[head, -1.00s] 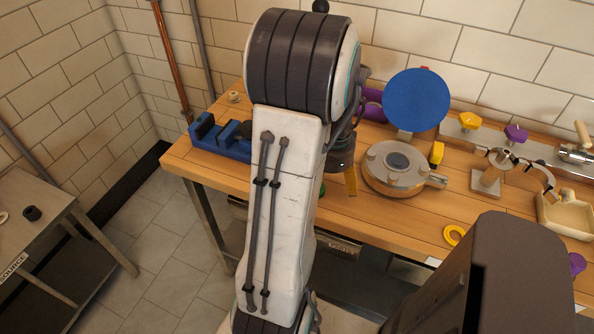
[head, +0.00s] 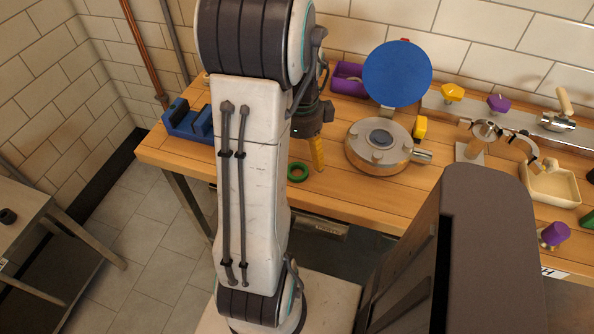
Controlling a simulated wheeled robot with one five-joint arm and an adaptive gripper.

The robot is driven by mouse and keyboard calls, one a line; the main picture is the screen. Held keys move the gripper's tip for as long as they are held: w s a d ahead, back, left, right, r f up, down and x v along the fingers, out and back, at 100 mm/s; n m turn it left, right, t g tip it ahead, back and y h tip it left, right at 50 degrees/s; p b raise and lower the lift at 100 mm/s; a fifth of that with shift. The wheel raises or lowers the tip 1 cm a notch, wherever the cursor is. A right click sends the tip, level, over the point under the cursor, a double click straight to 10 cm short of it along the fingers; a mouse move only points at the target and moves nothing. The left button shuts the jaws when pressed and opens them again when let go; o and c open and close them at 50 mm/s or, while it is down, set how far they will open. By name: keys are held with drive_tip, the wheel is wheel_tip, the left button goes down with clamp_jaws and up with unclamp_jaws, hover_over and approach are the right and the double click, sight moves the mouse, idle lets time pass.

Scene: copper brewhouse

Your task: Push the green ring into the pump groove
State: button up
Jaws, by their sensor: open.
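The green ring (head: 298,172) lies flat on the wooden bench near its front edge, partly hidden at the left by my arm. The pump (head: 366,158) looks like a round metal housing with a dark centre and a pipe stub at the right. It stands right of the ring; its groove is too small to make out clearly. My gripper (head: 318,164) hangs between the ring and the pump, close to the ring's right side. It is open with nothing seen in it. One yellow finger shows; the rest is hidden, and I cannot tell whether it touches the bench.
A blue disc (head: 397,74) stands behind the pump, with a purple bin (head: 347,80) to its left. A blue holder (head: 190,124) sits at the bench's left end. A metal fitting (head: 471,152) and a cream tray (head: 552,186) stand right. Bare wood lies in front of the pump.

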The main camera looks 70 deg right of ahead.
sight(300, 171)
drive_tip(key=shift+w+f, duration=0.15)
drive_tip(key=shift+f, duration=3.55)
drive_tip(key=shift+c, duration=0.3)
drive_tip(key=c, duration=0.8)
